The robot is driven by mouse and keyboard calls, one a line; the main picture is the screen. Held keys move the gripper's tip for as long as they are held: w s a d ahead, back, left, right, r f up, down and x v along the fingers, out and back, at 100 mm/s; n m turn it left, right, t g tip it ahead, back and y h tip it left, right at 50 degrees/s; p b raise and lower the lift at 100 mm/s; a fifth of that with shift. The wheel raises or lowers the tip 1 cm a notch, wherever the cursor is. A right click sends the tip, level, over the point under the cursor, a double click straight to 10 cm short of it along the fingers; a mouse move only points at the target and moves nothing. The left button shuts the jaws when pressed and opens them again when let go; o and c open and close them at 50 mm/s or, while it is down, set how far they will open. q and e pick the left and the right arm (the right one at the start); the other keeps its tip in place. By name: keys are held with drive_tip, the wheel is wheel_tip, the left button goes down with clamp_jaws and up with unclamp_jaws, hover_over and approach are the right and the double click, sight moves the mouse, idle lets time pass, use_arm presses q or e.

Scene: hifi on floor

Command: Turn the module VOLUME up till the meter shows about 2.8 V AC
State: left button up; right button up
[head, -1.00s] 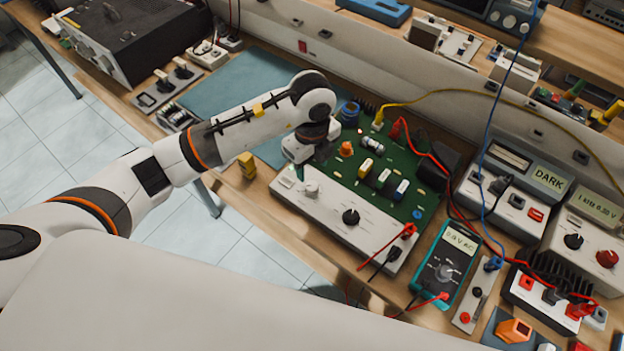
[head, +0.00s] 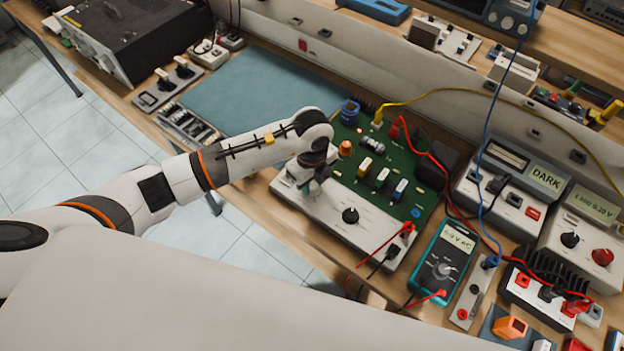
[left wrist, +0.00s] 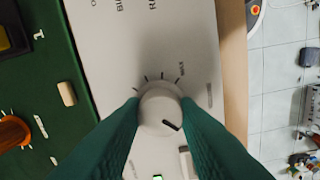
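The module is a green circuit board (head: 385,165) behind a long white front panel (head: 320,205). My left gripper (head: 303,190) is low over the panel's left end. In the left wrist view its two green fingers (left wrist: 160,112) stand against both sides of a white knob (left wrist: 160,100), with no clear gap. The knob's black pointer mark faces lower right; tick marks fan out above it. In the head view the gripper hides this knob. A black knob (head: 350,215) is farther right on the panel. The teal meter (head: 445,265) has a lit display ending in V AC; its digits are hard to read.
Red and black leads (head: 385,245) come off the panel's right end. A boxed unit reading DARK (head: 545,178) and another with a red knob (head: 603,257) stand at right. A blue-green mat (head: 250,95) lies clear behind my left arm.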

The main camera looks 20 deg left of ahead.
use_arm(q)
drive_tip(key=shift+c, duration=1.4)
drive_tip(key=shift+m, duration=0.3)
drive_tip(key=m+b, duration=0.3)
drive_tip(key=m, duration=0.1)
drive_tip(key=shift+w+f, duration=0.1)
drive_tip(key=shift+f, duration=0.05)
drive_tip(key=m+b, duration=0.4)
drive_tip(key=m, duration=0.1)
drive_tip(key=m+b, duration=0.7)
drive_tip(key=shift+m+b, duration=1.6)
drive_tip(key=shift+r, duration=0.25)
drive_tip(key=o, duration=1)
drive_tip(key=shift+c, duration=0.2)
